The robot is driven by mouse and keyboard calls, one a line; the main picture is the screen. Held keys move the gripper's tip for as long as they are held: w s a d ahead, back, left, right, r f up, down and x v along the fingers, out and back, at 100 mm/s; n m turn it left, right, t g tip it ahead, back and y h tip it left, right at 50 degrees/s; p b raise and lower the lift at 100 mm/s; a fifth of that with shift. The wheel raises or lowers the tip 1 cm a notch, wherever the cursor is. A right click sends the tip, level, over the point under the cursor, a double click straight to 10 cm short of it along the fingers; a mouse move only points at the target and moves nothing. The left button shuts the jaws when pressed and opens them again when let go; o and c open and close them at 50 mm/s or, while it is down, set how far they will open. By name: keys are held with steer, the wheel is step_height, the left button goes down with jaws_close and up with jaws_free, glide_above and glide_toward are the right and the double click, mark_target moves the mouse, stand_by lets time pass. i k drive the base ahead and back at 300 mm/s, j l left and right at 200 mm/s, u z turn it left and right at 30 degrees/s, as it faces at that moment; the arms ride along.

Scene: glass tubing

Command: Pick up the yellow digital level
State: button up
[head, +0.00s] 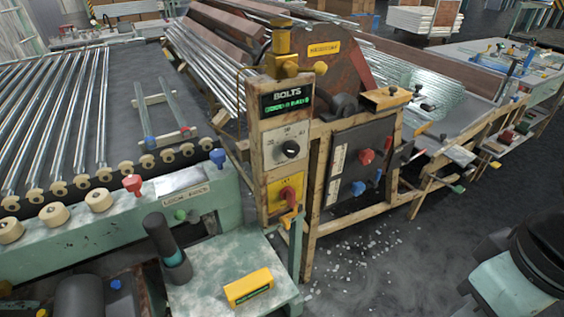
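The yellow digital level (248,286) lies on a pale green, worn platform (212,262) at the bottom middle of the head view. It is a small yellow block with a dark display on its front side. Nothing touches it from above. My gripper is not clearly seen in this view. Dark rounded parts at the lower right edge may be part of my arm, but I cannot tell.
A dark cylinder (167,243) stands left of the level on the same platform. A control post (286,140) marked BOLTS rises just behind. A roller conveyor (120,190) with glass tubes is at left. Open floor (400,275), with scattered shards, lies to the right.

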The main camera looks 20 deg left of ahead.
mark_target(251, 287)
steer(key=u, duration=1.05)
